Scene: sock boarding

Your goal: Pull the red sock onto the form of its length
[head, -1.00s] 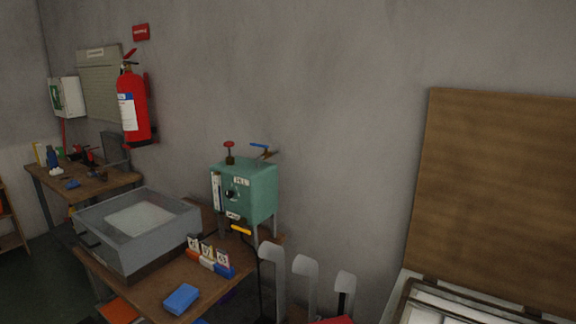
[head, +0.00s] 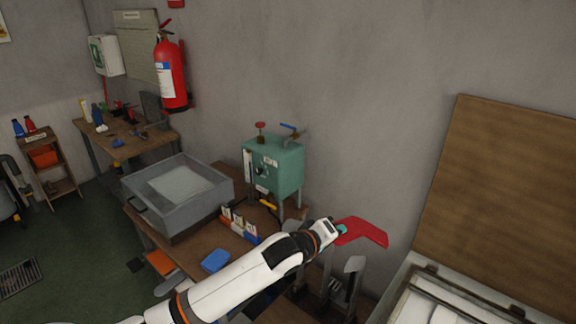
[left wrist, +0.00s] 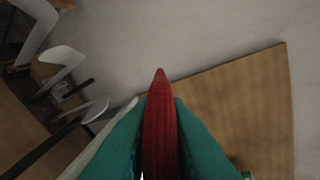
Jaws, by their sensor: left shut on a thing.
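The red sock (head: 366,233) is held in the air at the right of the head view, its bent end toward the right. My left gripper (head: 341,230) is shut on its left end. In the left wrist view the sock (left wrist: 160,125) stands between the teal fingers, its narrow tip pointing away. Several grey upright forms stand below and left of the sock; one form (head: 354,268) shows best, apart from the sock. The left wrist view shows forms at the left, including a middle form (left wrist: 62,57) and a nearer form (left wrist: 95,108). My arm hides part of the forms. My right gripper is out of view.
A wooden bench (head: 157,236) carries a grey tray (head: 137,190), a green steam box (head: 285,168), small numbered blocks and a blue block (head: 215,260). A brown board (head: 500,190) rises at the right above a pale open bin (head: 400,295). Air around the sock looks clear.

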